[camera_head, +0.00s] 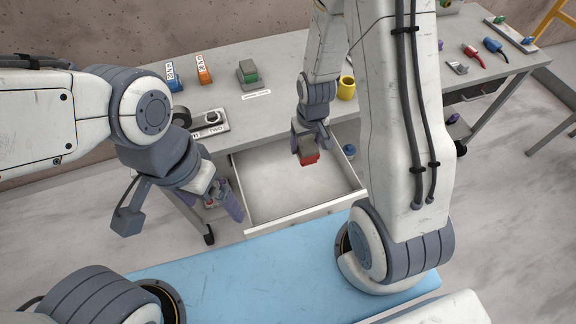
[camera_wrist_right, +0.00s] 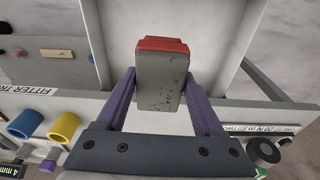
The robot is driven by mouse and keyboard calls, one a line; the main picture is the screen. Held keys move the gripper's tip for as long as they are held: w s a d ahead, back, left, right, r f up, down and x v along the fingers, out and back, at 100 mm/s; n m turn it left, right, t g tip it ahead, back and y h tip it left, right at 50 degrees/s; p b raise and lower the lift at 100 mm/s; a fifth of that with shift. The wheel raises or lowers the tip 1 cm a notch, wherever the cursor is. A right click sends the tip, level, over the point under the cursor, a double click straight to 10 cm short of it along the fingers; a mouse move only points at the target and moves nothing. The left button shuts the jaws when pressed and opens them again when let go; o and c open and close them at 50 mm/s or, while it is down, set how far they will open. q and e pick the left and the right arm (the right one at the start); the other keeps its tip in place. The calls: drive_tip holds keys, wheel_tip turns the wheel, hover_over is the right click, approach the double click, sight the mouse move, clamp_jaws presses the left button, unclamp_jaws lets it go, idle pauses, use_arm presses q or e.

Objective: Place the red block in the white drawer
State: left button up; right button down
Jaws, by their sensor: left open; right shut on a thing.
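The white drawer (camera_head: 303,211) is pulled out from the grey workbench and looks empty inside. My right gripper (camera_head: 310,147) is shut on the red block (camera_head: 308,157) and holds it over the back right part of the open drawer. In the right wrist view the block (camera_wrist_right: 162,76) is red at its far end with a worn grey side, pinched between two purple fingers. The gap between block and drawer floor cannot be judged exactly. My left gripper (camera_head: 226,196) is open and empty beside the drawer's left side.
On the workbench (camera_head: 285,95) stand a green-and-grey block stack (camera_head: 248,73), blue (camera_head: 174,83) and orange (camera_head: 204,75) items, a yellow cup (camera_head: 346,87) and a plate with a dark knob (camera_head: 211,118). A light blue surface (camera_head: 240,275) lies in front of the drawer.

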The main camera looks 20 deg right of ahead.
drive_tip(key=s+d+f+b, duration=0.1)
drive_tip(key=d+f+b, duration=0.85)
drive_tip(key=b, duration=0.65)
hover_over(299, 173)
drive_tip(key=f, duration=0.6)
drive_tip(key=shift+s+d, duration=0.15)
drive_tip(key=shift+s, duration=0.15)
drive_tip(key=shift+w+f, duration=0.1)
drive_tip(key=shift+f, duration=1.95)
